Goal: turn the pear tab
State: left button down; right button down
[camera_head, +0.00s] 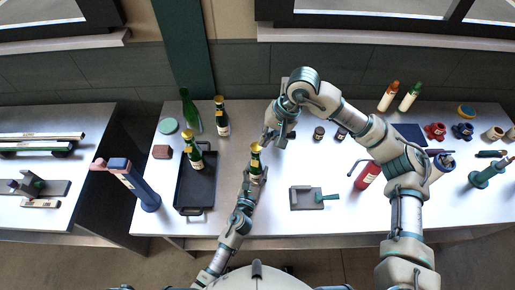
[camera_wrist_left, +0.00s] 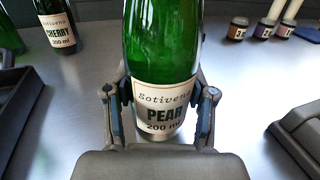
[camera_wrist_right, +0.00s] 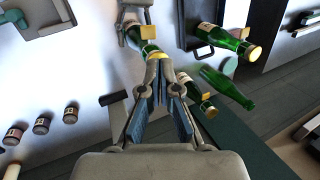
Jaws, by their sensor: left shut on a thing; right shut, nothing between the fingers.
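The pear bottle (camera_head: 256,163) is green with a gold-capped top. It stands upright on the table, and its PEAR label shows in the left wrist view (camera_wrist_left: 162,105). My left gripper (camera_head: 247,182) is shut around its lower body. A small gold tab (camera_wrist_right: 150,32) sticks out beside the neck in the right wrist view. My right gripper (camera_head: 270,136) is shut and empty, just behind the bottle. In the right wrist view its fingertips (camera_wrist_right: 157,62) appear close to the bottle's top; I cannot tell whether they touch it.
A black tray (camera_head: 194,209) holds another bottle (camera_head: 195,152). The cherry bottle (camera_head: 221,118) and a bare green bottle (camera_head: 190,112) stand behind. Small jars (camera_head: 319,133) stand right of my right gripper. A grey block fixture (camera_head: 304,199) lies front right. The table between has free room.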

jog(key=c, duration=1.7)
grip_release()
jog(key=v, duration=0.4)
jog(key=o, duration=0.4)
jog(key=shift+a, duration=0.2)
jog(key=shift+c, duration=0.2)
jog(key=o, duration=0.4)
jog(key=a+f+y, duration=0.1)
jog(key=a, duration=0.1)
jog(key=s+a+f+y, duration=0.1)
jog(key=a, duration=0.2)
jog(key=a+f+g+y, duration=0.1)
jog(key=a+f, duration=0.1)
jog(key=a, duration=0.1)
jog(key=shift+s+f+y, duration=0.1)
jog(key=shift+s+y, duration=0.3)
jog(key=s+a+f+m+y, duration=0.1)
jog(key=s+a+m+y, duration=0.1)
jog(key=s+a+y, duration=0.3)
jog(key=a+f+m+y, duration=0.1)
jog(key=a+y, duration=0.2)
jog(key=a, duration=0.5)
jog(key=n+t+h, duration=1.8)
jog(key=n+t, duration=0.1)
jog(key=n, duration=1.6)
send_near(255, 163)
jog(key=w, duration=0.8)
jog(key=shift+w+d+f, duration=0.25)
jog(key=shift+w+d, duration=0.15)
